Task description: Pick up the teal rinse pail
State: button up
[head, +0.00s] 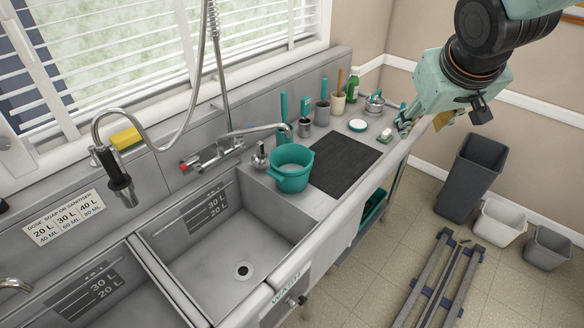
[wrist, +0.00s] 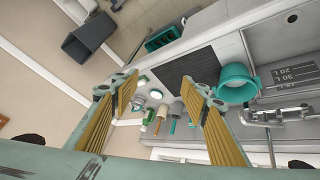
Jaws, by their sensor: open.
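The teal rinse pail (head: 291,177) stands upright on the grey drainer strip beside the right-hand basin, left of the dark mat. It also shows in the wrist view (wrist: 236,92) at the right, beyond my right finger, with its open mouth in sight. My gripper (head: 422,122) is at the upper right of the head view, over the counter's far right end, well apart from the pail. In the wrist view its two ribbed yellow fingers (wrist: 158,84) are spread wide with nothing between them. The pail's base is partly hidden in the wrist view.
A dark mat (head: 345,164) lies right of the pail. Brushes, pots and bottles line the back wall, with a white dish (head: 358,125) nearer. The tap spout (head: 262,130) reaches out close behind the pail. The basin (head: 225,250) is empty. Bins (head: 470,175) stand on the floor.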

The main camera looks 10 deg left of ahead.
jog(key=w+a+f+n+y+p, duration=0.1)
jog(key=w+a+f+n+p, duration=0.2)
jog(key=w, duration=0.6)
jog(key=n+y+p, duration=0.2)
jog(key=y+p, duration=0.2)
jog(key=y, duration=0.2)
send_near(307, 155)
jog(key=shift+s+d+r, duration=0.1)
jog(key=shift+d+r, duration=0.85)
jog(key=shift+d, duration=0.1)
jog(key=x, duration=0.8)
jog(key=shift+a+f+p, duration=0.2)
jog(key=shift+f+p, duration=0.05)
jog(key=shift+p, duration=0.1)
jog(key=shift+p+x, duration=0.35)
jog(key=shift+x, duration=2.3)
